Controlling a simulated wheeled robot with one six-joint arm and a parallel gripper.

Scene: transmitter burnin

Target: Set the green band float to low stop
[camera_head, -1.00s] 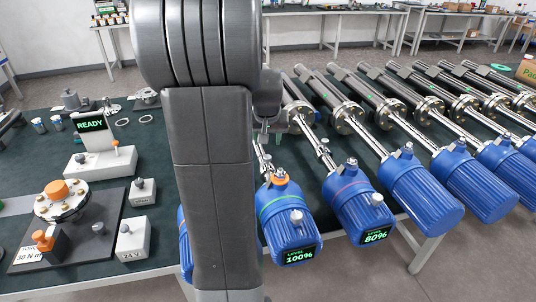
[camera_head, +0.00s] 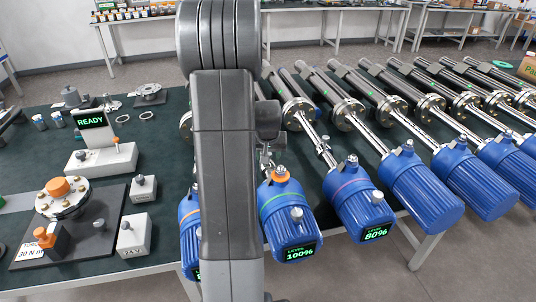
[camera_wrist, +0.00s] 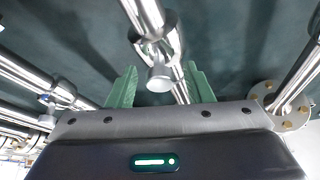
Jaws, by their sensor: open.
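The green band transmitter has a blue housing (camera_head: 286,225) with a green stripe, an orange collar and a display reading LEVEL 100%. Its float (camera_wrist: 155,40) is a silver sleeve on a shiny rod, with a round-ended peg (camera_wrist: 160,77) pointing toward the wrist camera. My gripper (camera_wrist: 161,88) is open, with its green fingers on either side of the peg and a gap visible on both sides. Whether the fingertips reach as deep as the peg is hard to tell. In the head view my arm hides most of the gripper and part of this rod.
To the right, a red-striped transmitter (camera_head: 358,204) reads 80%, with more blue transmitters beside it. Another blue one (camera_head: 189,235) is partly behind my arm. Neighbouring rods (camera_wrist: 25,75) run close on both sides. A READY display (camera_head: 91,121) stands at left.

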